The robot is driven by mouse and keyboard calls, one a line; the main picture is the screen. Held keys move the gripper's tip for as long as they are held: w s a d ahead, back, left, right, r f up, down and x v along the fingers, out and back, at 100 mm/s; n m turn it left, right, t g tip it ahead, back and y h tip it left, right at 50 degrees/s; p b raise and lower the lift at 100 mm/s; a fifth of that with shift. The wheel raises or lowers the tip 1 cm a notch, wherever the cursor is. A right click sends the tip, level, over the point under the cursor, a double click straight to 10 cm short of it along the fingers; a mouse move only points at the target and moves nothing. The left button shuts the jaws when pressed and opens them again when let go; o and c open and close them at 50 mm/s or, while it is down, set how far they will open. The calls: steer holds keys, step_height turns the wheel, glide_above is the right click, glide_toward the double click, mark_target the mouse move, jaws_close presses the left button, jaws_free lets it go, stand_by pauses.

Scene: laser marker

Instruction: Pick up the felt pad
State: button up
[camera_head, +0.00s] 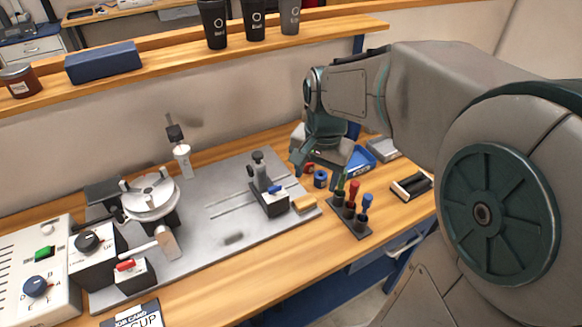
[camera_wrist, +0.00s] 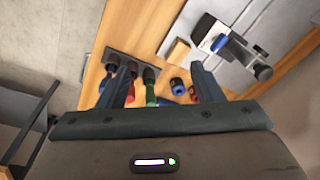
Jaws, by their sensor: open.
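No thing is plainly marked as the felt pad, and I cannot tell which item it is. A small tan block (camera_head: 305,203) lies at the right edge of the grey metal plate; it also shows in the wrist view (camera_wrist: 178,52). A small flat grey piece (camera_head: 233,238) lies on the plate's front part. A dark flat item with a pale strip (camera_head: 411,186) lies at the bench's right. My gripper (camera_head: 320,168) is open and empty above the bench, behind the tool rack. In the wrist view its fingers (camera_wrist: 162,86) are spread wide over small items.
A tool rack (camera_head: 350,217) with upright coloured handles stands in front of my gripper. A blue ring-like item (camera_head: 320,178) and a blue tray (camera_head: 359,158) are near it. The clamp fixture (camera_head: 268,192) stands on the metal plate (camera_head: 215,190). The front bench strip is mostly clear.

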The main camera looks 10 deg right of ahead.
steer(key=w+f+m+g, duration=0.1)
steer(key=w+f+m, duration=0.4)
steer(key=w, duration=0.5)
steer(key=m+b, duration=0.1)
steer(key=m, duration=0.1)
glide_above(304, 201)
steer(key=f, duration=0.8)
steer(key=shift+w+a, duration=0.1)
steer(key=shift+w, duration=0.1)
steer(key=shift+s+f, duration=0.15)
steer(key=shift+f, duration=2.55)
steer(key=c, duration=1.1)
